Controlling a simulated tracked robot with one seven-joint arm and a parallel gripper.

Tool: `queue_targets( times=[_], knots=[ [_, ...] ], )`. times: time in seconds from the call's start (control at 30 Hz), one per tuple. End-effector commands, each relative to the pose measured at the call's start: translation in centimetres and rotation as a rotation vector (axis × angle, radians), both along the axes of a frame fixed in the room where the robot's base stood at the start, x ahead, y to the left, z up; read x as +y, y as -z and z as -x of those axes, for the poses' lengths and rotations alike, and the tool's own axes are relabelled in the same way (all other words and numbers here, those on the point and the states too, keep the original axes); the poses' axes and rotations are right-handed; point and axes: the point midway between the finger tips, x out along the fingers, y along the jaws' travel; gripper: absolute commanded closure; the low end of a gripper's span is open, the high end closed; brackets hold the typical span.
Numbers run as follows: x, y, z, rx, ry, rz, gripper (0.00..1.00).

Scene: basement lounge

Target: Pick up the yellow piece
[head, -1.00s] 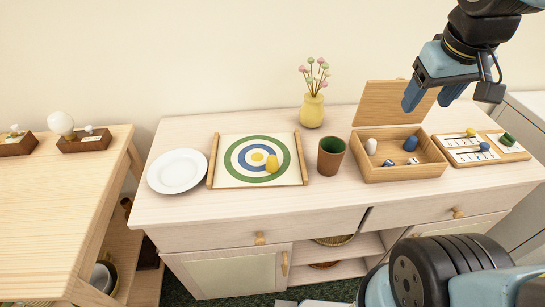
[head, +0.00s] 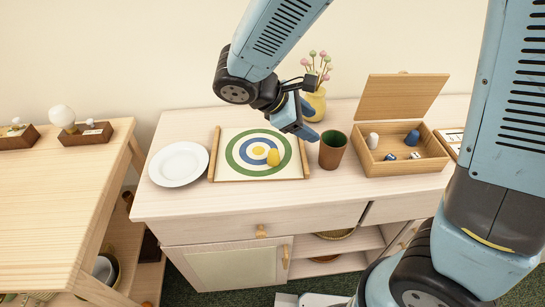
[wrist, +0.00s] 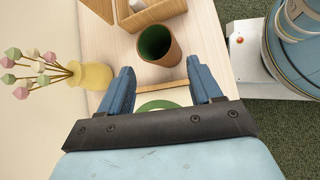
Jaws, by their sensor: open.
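The yellow piece (head: 273,157) is small and egg-shaped. It stands on the target board (head: 226,171), a cream mat with green and blue rings and a yellow centre, just right of that centre. My gripper (head: 312,126) is open and empty, above the board's right back side, to the right of the yellow piece and apart from it. In the wrist view my gripper (wrist: 160,92) shows both blue fingers spread, with part of the board's green ring (wrist: 158,105) between them. The yellow piece is hidden in the wrist view.
A brown cup with green inside (head: 332,150) stands right of the board. A yellow vase with flowers (head: 316,103) is behind. An open wooden box (head: 432,163) with several pieces is at right. A white plate (head: 178,164) lies left.

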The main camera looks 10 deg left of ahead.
Motion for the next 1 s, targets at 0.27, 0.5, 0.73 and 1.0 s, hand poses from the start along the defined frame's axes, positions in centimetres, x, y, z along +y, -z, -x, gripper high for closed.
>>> queue_targets(
  times=[0.27, 0.5, 0.73, 1.0],
  knots=[
    [8.2, 5.5, 2.5, 0.028, -0.369, 0.276, 0.36],
    [13.1, 9.2, 5.3, 0.018, -0.600, 0.450, 0.36],
    [14.4, 10.6, 6.1, 0.010, -0.677, 0.508, 0.36],
    [12.1, 12.2, 3.0, 0.010, -0.678, 0.509, 0.36]
  ],
)
